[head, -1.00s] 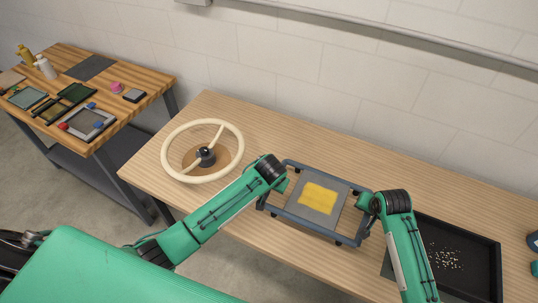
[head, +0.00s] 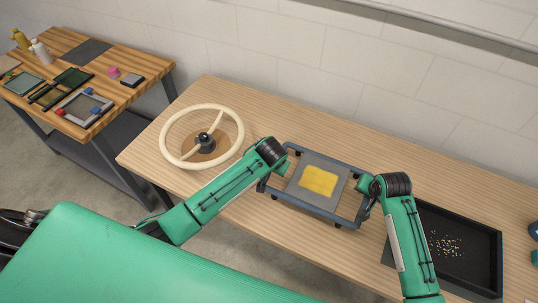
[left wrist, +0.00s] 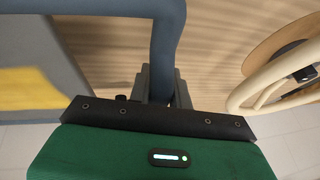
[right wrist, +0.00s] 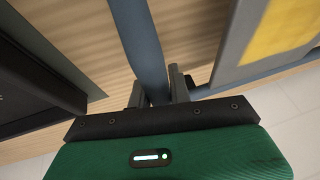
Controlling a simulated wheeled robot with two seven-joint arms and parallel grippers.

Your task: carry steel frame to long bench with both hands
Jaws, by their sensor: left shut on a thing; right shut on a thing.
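The steel frame (head: 325,158) is a blue-grey tubular rectangle with small dark feet. It is over the long wooden bench (head: 270,115), roughly level; I cannot tell whether its feet touch the top. A grey panel (head: 298,190) fills its middle, with a yellow cloth (head: 319,181) lying flat on it. My left gripper (head: 281,170) is shut on the left side bar, which runs between the fingers in the left wrist view (left wrist: 163,85). My right gripper (head: 365,190) is shut on the right side bar, also seen in the right wrist view (right wrist: 160,88).
A cream wheel (head: 240,140) on a dark hub stands left of the frame. A black tray (head: 490,265) with small pale bits lies close to its right. A smaller workbench (head: 140,92) with several items stands far left. A wall runs behind. Bench behind the frame is clear.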

